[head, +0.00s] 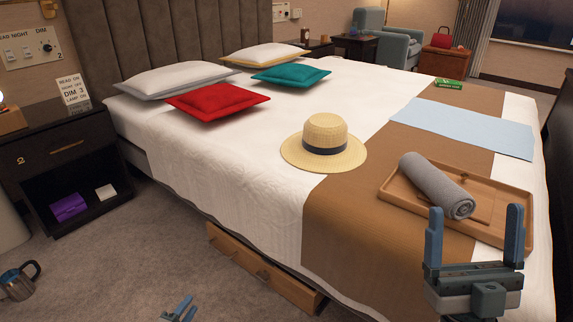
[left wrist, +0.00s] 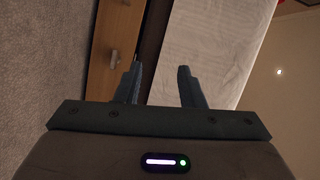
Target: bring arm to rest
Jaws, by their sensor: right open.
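My right gripper (head: 475,238) is at the lower right of the head view, in front of the bed's tray. Its two blue fingers point up and stand wide apart, with nothing between them. My left gripper (head: 180,308) shows only its fingertips at the bottom edge of the head view, over the carpet. In the left wrist view its two dark fingers (left wrist: 158,84) stand apart and empty. The rest of my left arm is out of the head view.
A wooden underbed drawer (head: 262,268) sticks out low beside the bed (head: 220,165); it also shows in the left wrist view (left wrist: 112,45). A tray (head: 400,197) with a rolled grey towel (head: 437,184) and a straw hat (head: 324,144) lie on the bed.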

